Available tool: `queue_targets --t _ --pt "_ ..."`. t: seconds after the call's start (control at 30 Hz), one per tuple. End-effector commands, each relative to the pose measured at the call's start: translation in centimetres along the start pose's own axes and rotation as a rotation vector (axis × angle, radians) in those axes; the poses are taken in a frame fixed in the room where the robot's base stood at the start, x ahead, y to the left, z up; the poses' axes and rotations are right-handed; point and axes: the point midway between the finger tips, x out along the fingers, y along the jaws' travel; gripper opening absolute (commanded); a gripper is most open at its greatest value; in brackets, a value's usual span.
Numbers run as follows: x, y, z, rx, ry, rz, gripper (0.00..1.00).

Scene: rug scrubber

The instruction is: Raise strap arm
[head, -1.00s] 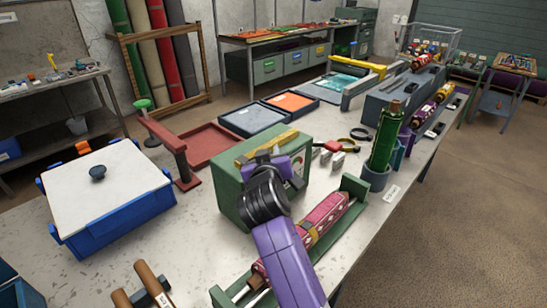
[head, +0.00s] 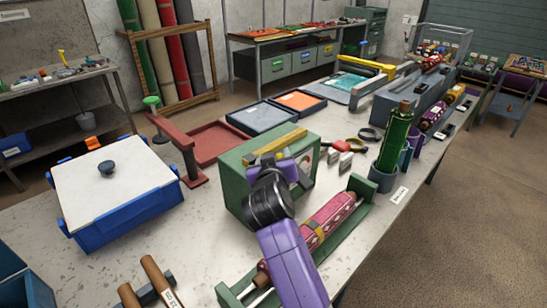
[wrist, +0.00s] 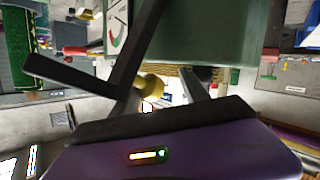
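A long yellow bar (head: 281,143) lies along the top of a green box (head: 236,170); I take it as the strap arm, though no label shows this. It looks lowered, close to the box top. My purple and black gripper (head: 283,164) is in front of the box, just below the bar in the head view. In the wrist view, dark finger parts cross the picture near a yellow round piece (wrist: 151,85) and the green box side (wrist: 215,35). Contact and finger opening cannot be made out. A dial (wrist: 117,25) shows on the box.
A pink patterned roll with a yellow strap (head: 328,224) lies in a green cradle (head: 361,190) right of my arm. A blue bin with a white lid (head: 120,195) stands left.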

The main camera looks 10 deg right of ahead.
Motion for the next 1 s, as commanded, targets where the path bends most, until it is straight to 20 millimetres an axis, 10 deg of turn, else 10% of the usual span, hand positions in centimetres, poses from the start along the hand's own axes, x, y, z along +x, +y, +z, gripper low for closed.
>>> queue_targets --t 0.43,1.0 --pt "-0.7 0.1 0.0 0.001 0.001 0.002 0.52" --pt "-7.6 0.0 0.1 0.000 -0.001 0.000 0.52"
